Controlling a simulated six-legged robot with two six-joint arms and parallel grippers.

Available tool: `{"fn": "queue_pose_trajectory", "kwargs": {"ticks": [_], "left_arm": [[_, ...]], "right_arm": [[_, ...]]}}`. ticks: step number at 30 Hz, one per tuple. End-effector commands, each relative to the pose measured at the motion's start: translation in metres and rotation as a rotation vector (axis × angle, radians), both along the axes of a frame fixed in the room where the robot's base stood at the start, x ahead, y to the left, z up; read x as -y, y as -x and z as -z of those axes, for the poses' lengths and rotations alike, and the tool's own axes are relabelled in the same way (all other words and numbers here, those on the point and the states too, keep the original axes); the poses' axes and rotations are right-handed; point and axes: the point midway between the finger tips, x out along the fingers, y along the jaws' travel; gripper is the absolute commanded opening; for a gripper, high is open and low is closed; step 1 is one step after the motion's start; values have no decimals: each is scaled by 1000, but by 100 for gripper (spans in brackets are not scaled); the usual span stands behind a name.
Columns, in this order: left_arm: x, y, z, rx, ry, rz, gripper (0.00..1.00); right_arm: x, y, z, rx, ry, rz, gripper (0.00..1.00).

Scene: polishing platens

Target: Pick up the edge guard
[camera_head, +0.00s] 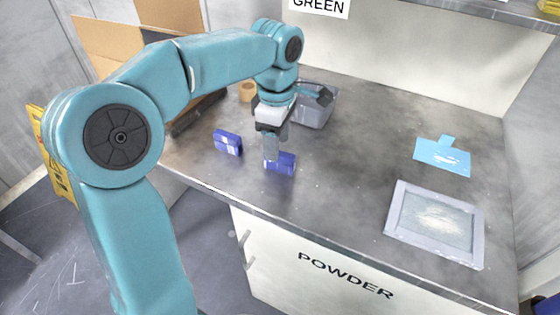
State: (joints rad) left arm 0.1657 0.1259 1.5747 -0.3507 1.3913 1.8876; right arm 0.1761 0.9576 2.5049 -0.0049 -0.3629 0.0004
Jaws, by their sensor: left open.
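A small dark blue piece (287,163) lies on the grey bench, right below my left gripper (271,157). A similar blue piece with a pale marking (228,142) lies to its left. Either could be the edge guard; I cannot tell which. My left gripper points down, open, with its fingers in front of the nearer blue piece and hiding part of it. I cannot tell whether they touch it. My right gripper is not in view.
A grey bin (316,112) with something dark on its rim stands behind my left gripper. A small tan round item (247,92) is to its left. A light blue flat sheet (442,157) and a framed tray of pale powder (397,225) lie right. The middle bench is clear.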

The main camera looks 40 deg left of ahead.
Motion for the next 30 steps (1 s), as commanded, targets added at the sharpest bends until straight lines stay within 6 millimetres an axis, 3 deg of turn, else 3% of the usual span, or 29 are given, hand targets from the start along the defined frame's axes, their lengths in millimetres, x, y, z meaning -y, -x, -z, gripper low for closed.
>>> {"fn": "queue_pose_trajectory", "kwargs": {"ticks": [9, 17, 18, 22, 23, 30], "left_arm": [[2, -6, 47, -2, 1, 1, 53], [2, -7, 50, -1, 0, 1, 53], [2, -7, 50, -1, 0, 1, 47], [2, -7, 50, -1, 0, 1, 4], [2, -7, 50, -1, 0, 1, 0], [2, -7, 49, -1, 0, 1, 0]], "right_arm": [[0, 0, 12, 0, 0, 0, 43], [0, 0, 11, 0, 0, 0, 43], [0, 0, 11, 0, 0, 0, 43], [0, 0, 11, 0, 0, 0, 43], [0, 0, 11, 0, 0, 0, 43], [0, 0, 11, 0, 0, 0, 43]]}}
